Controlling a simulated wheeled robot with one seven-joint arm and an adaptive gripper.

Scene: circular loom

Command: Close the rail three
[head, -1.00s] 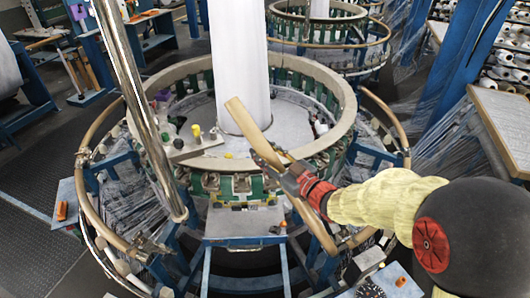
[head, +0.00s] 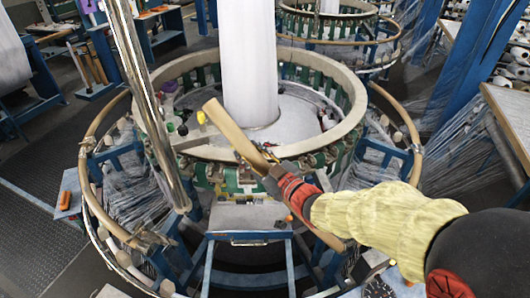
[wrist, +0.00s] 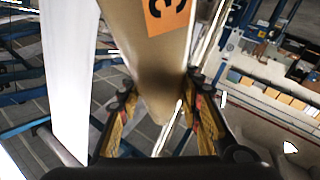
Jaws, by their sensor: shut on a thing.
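Rail three is a tan, slightly curved wooden piece (head: 232,128). It is tilted in the head view, its upper end to the left, in front of the white column and over the loom's inner ring. The wrist view shows the rail close up (wrist: 160,62), with an orange label bearing a dark "3". My gripper (head: 268,172) is shut on the rail near its lower end; its fingers lie on both sides of it in the wrist view (wrist: 160,108). The loom's inner ring (head: 345,85) is beige. Whether the rail touches the loom is unclear.
Curved outer rails stand at the left (head: 92,135) and right (head: 412,115) of the loom. A shiny metal post (head: 150,110) rises at the left front. The white column (head: 250,60) stands in the middle. A wooden table (head: 505,110) is at the right.

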